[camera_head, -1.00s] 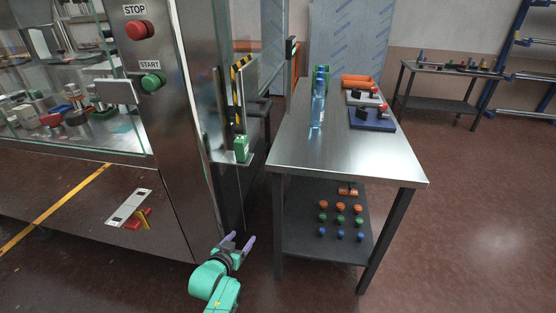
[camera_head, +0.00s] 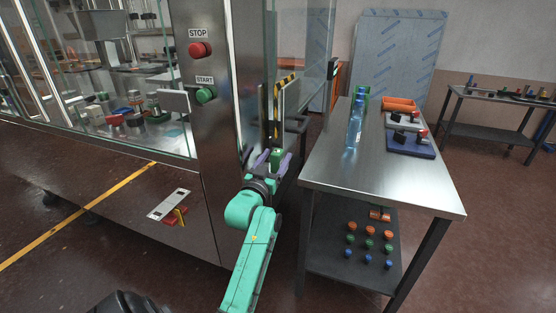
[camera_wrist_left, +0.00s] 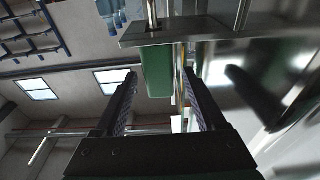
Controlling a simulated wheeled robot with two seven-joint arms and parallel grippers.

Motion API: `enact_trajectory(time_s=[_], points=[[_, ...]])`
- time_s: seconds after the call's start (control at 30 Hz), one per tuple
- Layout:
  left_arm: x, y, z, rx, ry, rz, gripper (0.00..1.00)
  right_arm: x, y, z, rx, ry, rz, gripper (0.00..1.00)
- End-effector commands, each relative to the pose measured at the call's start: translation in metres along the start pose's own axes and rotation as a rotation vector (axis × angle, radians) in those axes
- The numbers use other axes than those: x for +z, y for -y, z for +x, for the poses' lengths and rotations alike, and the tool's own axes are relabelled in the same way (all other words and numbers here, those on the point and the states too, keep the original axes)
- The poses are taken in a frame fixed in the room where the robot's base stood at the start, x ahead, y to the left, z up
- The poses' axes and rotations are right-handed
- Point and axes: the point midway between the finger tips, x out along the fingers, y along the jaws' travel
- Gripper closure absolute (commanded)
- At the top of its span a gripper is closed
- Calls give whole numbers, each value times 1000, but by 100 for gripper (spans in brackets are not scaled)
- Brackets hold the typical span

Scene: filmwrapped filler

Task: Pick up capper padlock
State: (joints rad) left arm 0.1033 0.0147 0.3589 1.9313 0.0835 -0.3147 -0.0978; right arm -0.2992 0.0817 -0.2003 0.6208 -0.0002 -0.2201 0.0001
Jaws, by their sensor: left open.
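The green padlock (camera_head: 277,154) hangs at the edge of the steel machine, below the yellow-and-black striped strip. In the left wrist view its green body (camera_wrist_left: 157,72) hangs under a metal bracket, with a thin metal rod above. My left gripper (camera_head: 275,160) is open, its purple fingertips pointing up at the padlock and partly hiding it in the head view. In the left wrist view the open fingers (camera_wrist_left: 160,76) stand on either side of the green body; how deep it sits between them I cannot tell. My right gripper is not in view.
A steel table (camera_head: 380,185) stands close to the right, with a blue bottle (camera_head: 354,128) and trays on top and coloured caps below. The machine front with its red stop button (camera_head: 200,49) and green start button (camera_head: 205,95) is on the left.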

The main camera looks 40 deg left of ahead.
Motion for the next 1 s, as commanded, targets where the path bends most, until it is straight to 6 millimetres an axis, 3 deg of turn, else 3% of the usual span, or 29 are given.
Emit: enact_trajectory(time_s=[0.2,0.43,0.47,0.63,0.67,1.0], points=[[-4,0,41,-1,-2,-1,27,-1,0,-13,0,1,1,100],[-2,0,45,-1,-1,1,27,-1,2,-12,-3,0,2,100],[-2,0,45,-1,-1,1,31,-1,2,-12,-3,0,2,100],[-1,0,45,-1,-1,0,96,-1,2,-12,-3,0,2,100],[-1,0,45,-1,-1,0,100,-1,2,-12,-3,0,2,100],[-4,0,45,-1,-2,0,100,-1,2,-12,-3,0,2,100]])
